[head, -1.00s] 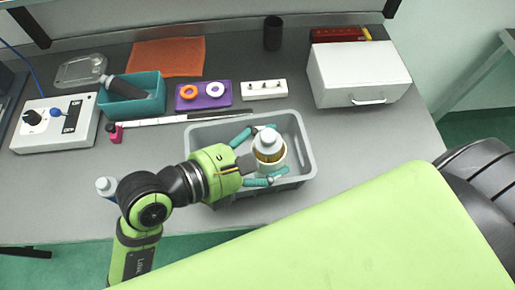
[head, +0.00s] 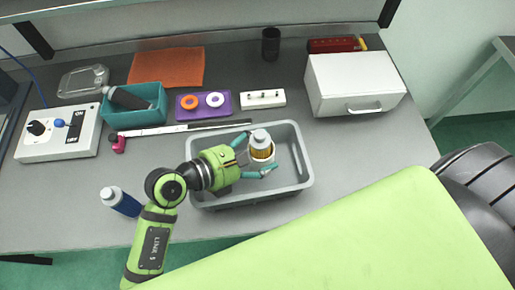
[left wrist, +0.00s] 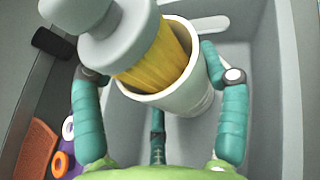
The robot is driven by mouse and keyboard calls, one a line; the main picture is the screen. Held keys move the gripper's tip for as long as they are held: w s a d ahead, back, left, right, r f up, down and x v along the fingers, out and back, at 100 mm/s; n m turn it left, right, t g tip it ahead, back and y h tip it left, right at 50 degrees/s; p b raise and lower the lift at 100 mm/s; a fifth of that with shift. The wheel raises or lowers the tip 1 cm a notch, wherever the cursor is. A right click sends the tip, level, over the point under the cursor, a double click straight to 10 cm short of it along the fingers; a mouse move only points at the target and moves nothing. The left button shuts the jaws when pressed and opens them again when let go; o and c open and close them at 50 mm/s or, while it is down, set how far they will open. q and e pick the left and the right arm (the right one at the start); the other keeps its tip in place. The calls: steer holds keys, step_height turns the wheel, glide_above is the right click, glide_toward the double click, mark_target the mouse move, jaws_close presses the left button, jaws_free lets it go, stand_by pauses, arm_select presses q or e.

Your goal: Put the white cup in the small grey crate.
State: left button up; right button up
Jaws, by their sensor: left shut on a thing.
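The white cup (head: 263,155) is between the teal fingers of my left gripper (head: 258,153), which is shut on it. A bottle with a yellow body and pale grey cap (head: 260,137) stands inside the cup. In the left wrist view the cup (left wrist: 196,98) has a finger on either side, and the bottle (left wrist: 158,52) leans in its mouth. The small grey crate (head: 305,160) is below and around the cup. I cannot tell whether the cup touches the crate floor. My right gripper is not in view.
A teal bin (head: 135,112), purple tray (head: 190,107), white block (head: 263,98) and white box (head: 355,82) stand behind. The crate's right part looks empty.

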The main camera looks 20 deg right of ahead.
arm_select(q)
steer(key=shift+f+b, duration=0.45)
steer(key=shift+f, duration=0.25)
steer(key=o, duration=1.2)
steer(key=shift+r, duration=0.1)
